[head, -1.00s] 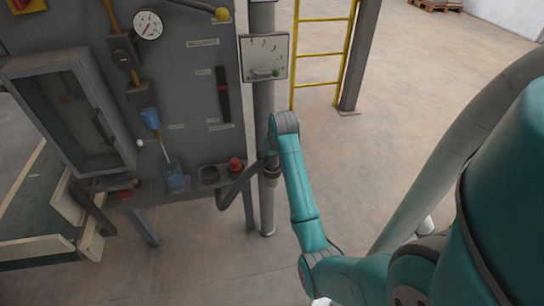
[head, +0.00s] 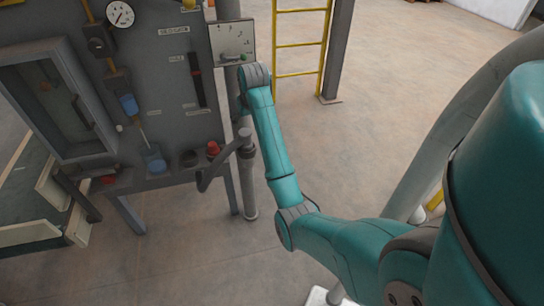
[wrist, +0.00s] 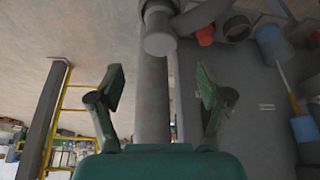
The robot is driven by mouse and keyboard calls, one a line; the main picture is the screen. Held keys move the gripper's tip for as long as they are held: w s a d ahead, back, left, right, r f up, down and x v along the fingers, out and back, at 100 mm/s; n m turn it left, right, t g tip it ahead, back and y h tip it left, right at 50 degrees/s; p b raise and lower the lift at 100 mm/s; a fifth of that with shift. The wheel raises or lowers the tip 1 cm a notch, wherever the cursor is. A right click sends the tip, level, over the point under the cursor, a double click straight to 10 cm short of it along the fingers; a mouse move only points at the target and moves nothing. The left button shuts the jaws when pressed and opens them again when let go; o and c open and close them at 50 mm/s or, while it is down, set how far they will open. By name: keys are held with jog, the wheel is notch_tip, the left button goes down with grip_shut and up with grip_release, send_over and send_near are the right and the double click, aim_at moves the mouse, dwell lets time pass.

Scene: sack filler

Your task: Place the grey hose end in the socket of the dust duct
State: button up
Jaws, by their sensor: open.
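The dust duct (head: 250,200) is a grey upright pipe beside the panel; it also shows in the wrist view (wrist: 153,100). The grey hose end (head: 245,136) is a short cylinder at the side of the duct. It shows near the top of the wrist view (wrist: 160,42), with the dark hose (head: 206,178) curving away to the panel's shelf. The hose end appears to stand in the duct's socket; the socket is largely covered and the depth cannot be told. My gripper (wrist: 160,88) is open and empty, apart from the hose end. In the head view its fingers are mostly hidden.
The panel holds a gauge (head: 120,13), a glass-fronted cabinet (head: 60,100) and a black handle (head: 198,88). A red knob (head: 213,148) and a blue part (head: 154,160) sit low on it. A yellow ladder (head: 300,45) and grey post (head: 338,50) stand behind. The floor to the right is open.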

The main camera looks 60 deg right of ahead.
jog(key=s+a+f+n+t, duration=0.1)
jog(key=s+a+f+t, duration=0.1)
jog(key=a+f, duration=0.8)
jog(key=s+a+f+n+t, duration=0.1)
jog(key=s+a+f+n, duration=0.1)
jog(key=a+f, duration=0.8)
jog(key=s+a+f+t, duration=0.2)
jog(key=s+a, duration=0.3)
jog(key=a, duration=0.3)
jog(key=s+a+r+n+t+y, duration=0.15)
jog(key=s+a+r, duration=0.25)
jog(key=s+a, duration=0.55)
jog(key=s+a+r+n+t, duration=0.2)
jog(key=s+a+r+t, duration=0.3)
jog(key=s, duration=0.7)
jog(key=s+a+r+n+y, duration=0.1)
jog(key=s+a+r, duration=0.2)
jog(key=s+r, duration=0.3)
notch_tip(320, 180, up, 2)
jog(key=shift+s+r, duration=0.2)
jog(key=shift+s, duration=0.2)
